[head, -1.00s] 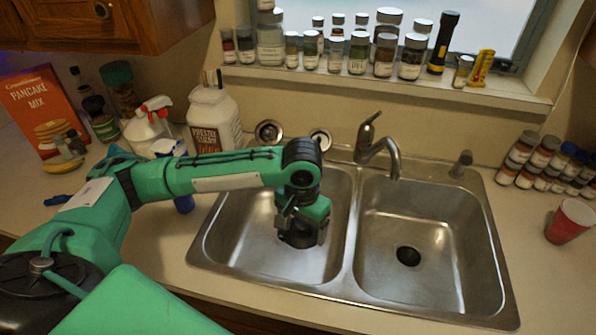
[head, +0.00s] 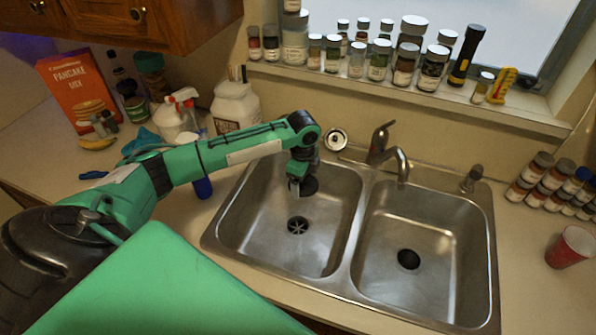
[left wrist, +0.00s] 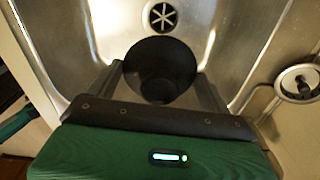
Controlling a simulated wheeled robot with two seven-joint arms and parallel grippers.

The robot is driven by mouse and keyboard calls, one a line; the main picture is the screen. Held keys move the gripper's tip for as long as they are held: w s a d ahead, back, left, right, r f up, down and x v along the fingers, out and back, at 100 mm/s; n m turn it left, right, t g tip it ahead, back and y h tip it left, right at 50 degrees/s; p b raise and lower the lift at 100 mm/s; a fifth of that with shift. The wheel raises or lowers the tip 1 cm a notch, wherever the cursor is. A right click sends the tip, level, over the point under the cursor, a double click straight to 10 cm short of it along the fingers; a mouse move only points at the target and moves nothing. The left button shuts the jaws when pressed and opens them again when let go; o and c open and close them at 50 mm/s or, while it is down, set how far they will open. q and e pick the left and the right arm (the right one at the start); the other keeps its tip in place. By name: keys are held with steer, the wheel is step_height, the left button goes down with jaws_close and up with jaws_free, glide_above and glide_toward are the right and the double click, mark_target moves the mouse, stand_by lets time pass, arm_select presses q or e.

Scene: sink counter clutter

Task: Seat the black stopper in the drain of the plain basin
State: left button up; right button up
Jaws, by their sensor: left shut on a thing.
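My left gripper (head: 301,186) is shut on the black stopper (head: 309,186) and holds it above the back part of the left basin (head: 262,225). In the left wrist view the stopper (left wrist: 158,52) is a dark round disc with a knob between the two fingers (left wrist: 160,88). The left basin's drain (head: 297,226) has a metal cross in it and is uncovered; it also shows beyond the stopper in the wrist view (left wrist: 161,16). The right basin's drain (head: 408,259) is a plain dark hole. My right gripper is out of view.
The faucet (head: 382,150) stands behind the divider. A metal sink strainer (head: 337,139) lies behind the left basin. A white jar (head: 236,106), spray bottle (head: 172,120) and blue bottle (head: 203,187) stand left of the sink. A red cup (head: 569,247) is at the right.

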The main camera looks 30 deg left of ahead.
arm_select(q)
steer(key=shift+w+a+f+m, duration=0.15)
steer(key=shift+a+f+m, duration=0.05)
steer(key=shift+a+m, duration=0.35)
steer(key=shift+w+a+f+m, duration=0.1)
steer(key=shift+a+f+m, duration=0.05)
steer(key=shift+a+m, duration=0.35)
steer(key=shift+r+p, duration=0.15)
steer(key=shift+p, duration=0.5)
steer(key=shift+f, duration=0.3)
step_height(320, 180, down, 20)
steer(key=b, duration=1)
steer(key=shift+f+b, duration=0.25)
steer(key=shift+b, duration=0.05)
steer(key=shift+f, duration=0.1)
steer(key=shift+f, duration=0.2)
steer(key=shift+f+b, duration=0.8)
steer(key=shift+f, duration=0.4)
